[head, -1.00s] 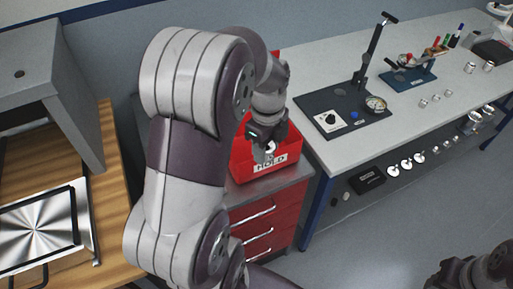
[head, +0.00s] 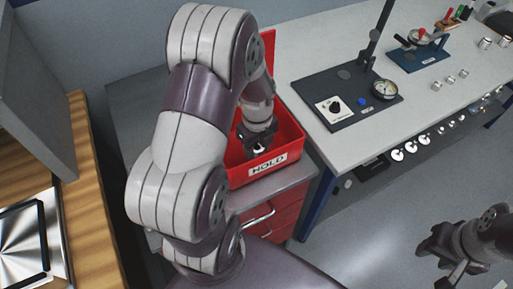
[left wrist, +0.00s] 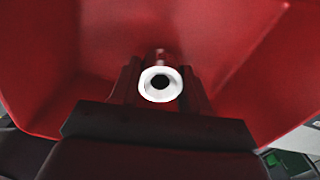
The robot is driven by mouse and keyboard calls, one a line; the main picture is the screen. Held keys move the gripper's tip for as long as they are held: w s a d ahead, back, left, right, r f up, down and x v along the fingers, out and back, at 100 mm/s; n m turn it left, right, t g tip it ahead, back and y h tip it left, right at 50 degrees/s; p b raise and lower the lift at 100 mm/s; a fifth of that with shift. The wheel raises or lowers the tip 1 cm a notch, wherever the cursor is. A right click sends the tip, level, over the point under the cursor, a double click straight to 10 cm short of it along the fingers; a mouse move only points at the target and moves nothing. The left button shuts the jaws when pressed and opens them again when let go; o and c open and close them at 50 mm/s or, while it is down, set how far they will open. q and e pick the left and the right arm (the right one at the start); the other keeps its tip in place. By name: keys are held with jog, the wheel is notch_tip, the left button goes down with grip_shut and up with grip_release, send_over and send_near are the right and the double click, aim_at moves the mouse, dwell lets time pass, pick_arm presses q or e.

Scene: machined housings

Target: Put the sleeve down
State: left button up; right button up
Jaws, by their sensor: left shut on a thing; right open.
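The sleeve (left wrist: 160,84) shows in the left wrist view as a pale ring with a dark hole, held between my left gripper's fingers. In the head view my left gripper (head: 258,150) reaches down inside the red bin (head: 272,170), whose front label reads HOLD. In the head view the sleeve is mostly hidden by the gripper, and I cannot tell whether it touches the bin floor. The bin's red walls also fill the left wrist view (left wrist: 245,50). My right gripper (head: 456,272) is open and empty above the floor at the lower right.
The bin stands on a red drawer cabinet (head: 275,218). To its right is a grey workbench (head: 310,60) with a dial gauge stand (head: 350,107) and several small metal parts. A wooden table (head: 95,200) with a metal plate is at the left.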

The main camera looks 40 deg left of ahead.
pick_arm(q)
jog(key=shift+f, duration=0.7)
jog(key=shift+f, duration=0.1)
jog(key=o, duration=1.3)
jog(key=shift+c, duration=0.2)
notch_tip(320, 180, up, 12)
jog(key=shift+p, duration=0.45)
